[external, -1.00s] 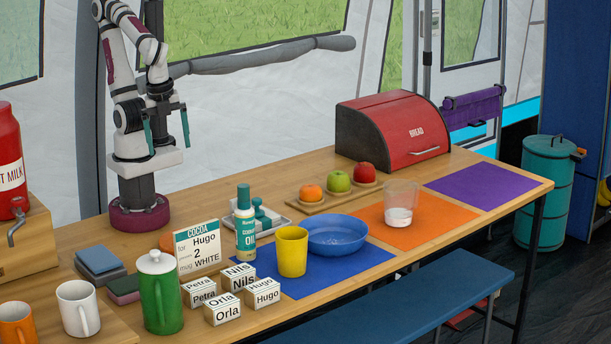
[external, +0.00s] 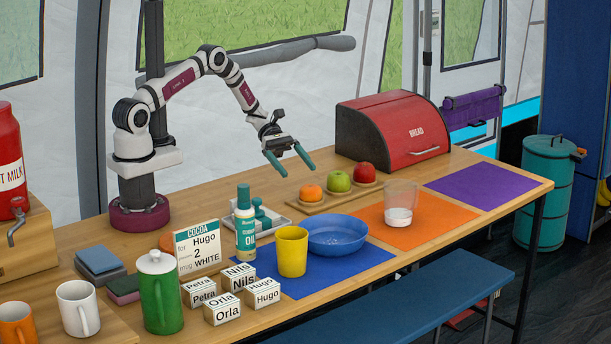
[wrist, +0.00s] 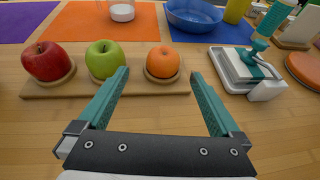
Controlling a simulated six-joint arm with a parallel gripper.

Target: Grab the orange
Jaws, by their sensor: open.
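The orange (external: 311,192) sits in a round holder at the left end of a wooden board (external: 318,208), beside a green apple (external: 339,181) and a red apple (external: 364,173). In the wrist view the orange (wrist: 162,61) is ahead, between the lines of my two fingers and nearer the middle than the apples. My gripper (external: 299,166) is open and empty, above and just behind the orange, with teal fingers pointing down and forward. The fingers also show in the wrist view (wrist: 160,90). They do not touch the fruit.
A blue bowl (external: 337,235), a yellow cup (external: 292,251) and a glass (external: 401,203) stand in front of the board. A tray with a teal-topped dispenser (wrist: 247,66) is beside the orange. A red bread box (external: 392,130) stands behind the fruit.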

